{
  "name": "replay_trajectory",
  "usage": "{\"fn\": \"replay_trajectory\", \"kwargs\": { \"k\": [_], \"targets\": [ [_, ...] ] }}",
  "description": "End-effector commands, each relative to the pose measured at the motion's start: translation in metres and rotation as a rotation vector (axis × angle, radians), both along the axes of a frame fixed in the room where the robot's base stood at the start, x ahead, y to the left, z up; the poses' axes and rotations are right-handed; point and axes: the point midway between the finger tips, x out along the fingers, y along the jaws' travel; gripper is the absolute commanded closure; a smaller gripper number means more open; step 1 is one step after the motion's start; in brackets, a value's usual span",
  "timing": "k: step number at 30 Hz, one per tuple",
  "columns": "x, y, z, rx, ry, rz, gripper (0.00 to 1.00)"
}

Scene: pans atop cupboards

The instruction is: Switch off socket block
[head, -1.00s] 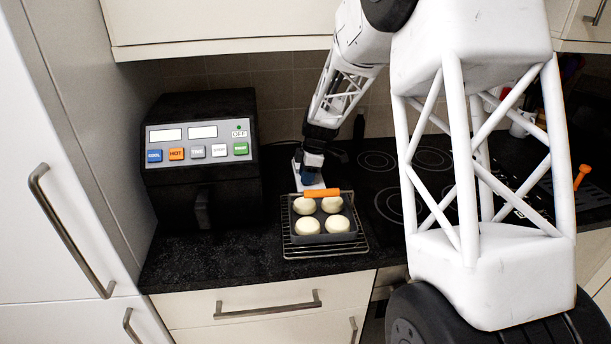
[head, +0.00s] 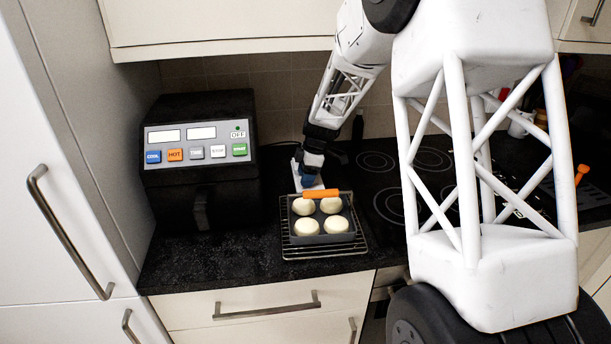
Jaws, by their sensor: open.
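My gripper (head: 309,183) is at the end of my arm, low over the counter behind the tray of buns. Its fingertips are small and partly hidden in the head view. White pieces show around the gripper, and I cannot tell whether they are its own fingers or part of a socket block. No socket block or switch can be clearly made out. I cannot tell whether my gripper touches anything.
A dark pan (head: 353,239) with pale buns and an orange handle (head: 321,193) stands on a wire rack (head: 290,252) just in front of the gripper. A black machine (head: 165,205) reading OFF stands left. A black hob (head: 380,180) lies right. Cupboards (head: 220,22) hang above.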

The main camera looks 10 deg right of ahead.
Motion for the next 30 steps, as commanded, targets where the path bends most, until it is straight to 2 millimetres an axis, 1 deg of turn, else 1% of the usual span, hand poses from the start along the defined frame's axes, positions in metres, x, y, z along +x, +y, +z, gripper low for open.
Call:
{"fn": "replay_trajectory", "kwargs": {
  "k": [5, 18, 24, 30],
  "targets": [
    [0.001, -0.003, 0.012, 0.000, -0.002, -0.001, 0.43],
    [0.000, -0.016, 0.063, 0.000, -0.003, -0.001, 0.43],
    [0.000, -0.019, 0.073, 0.000, -0.001, 0.000, 0.43],
    [0.000, -0.019, 0.074, 0.000, 0.000, 0.000, 0.43]
  ]
}}
